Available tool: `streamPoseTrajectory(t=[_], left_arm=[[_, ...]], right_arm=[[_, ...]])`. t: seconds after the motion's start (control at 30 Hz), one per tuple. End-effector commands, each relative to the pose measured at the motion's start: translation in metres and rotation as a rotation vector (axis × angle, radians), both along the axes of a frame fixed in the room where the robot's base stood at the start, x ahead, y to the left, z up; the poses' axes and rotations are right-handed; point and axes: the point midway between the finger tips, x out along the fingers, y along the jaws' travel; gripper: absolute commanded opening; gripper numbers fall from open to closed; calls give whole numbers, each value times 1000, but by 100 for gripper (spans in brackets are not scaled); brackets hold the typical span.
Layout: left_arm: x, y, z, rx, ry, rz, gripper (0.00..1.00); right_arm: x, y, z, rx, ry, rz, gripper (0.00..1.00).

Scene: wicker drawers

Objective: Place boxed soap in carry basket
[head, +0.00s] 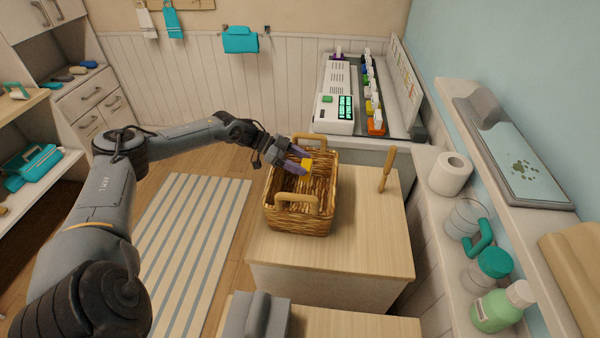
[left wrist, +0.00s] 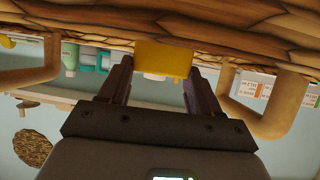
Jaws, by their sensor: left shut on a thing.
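The carry basket (head: 287,222) is brown wicker with two light wooden handles and stands on a wooden-topped cabinet. My left gripper (head: 297,161) reaches over its far left part and is shut on the yellow boxed soap (head: 307,165). The soap shows at the basket opening; I cannot tell if it touches the wicker. In the left wrist view the soap (left wrist: 163,58) sits between the two fingers (left wrist: 160,80), with the basket's wicker (left wrist: 240,28) across the top of the picture and a handle on each side. My right gripper is not in view.
A wooden-handled tool (head: 386,170) stands upright right of the basket. The cabinet top (head: 365,235) is otherwise clear there. A white device (head: 335,112) with a green display stands behind. A shelf on the right holds a paper roll (head: 450,174) and a green bottle (head: 497,308).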

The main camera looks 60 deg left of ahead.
Motion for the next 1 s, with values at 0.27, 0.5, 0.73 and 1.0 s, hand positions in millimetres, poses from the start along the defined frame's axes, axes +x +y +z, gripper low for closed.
streamPoseTrajectory(t=[0.27, 0.5, 0.73, 1.0], left_arm=[[1, -1, -30, -1, -1, 0, 31], [1, 0, -35, 1, -2, 0, 31], [0, 0, -39, -1, -1, 0, 31], [0, 0, -48, 0, 0, 0, 31]], right_arm=[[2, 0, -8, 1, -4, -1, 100], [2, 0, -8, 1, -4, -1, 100], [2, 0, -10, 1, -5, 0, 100], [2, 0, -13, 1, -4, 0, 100]])
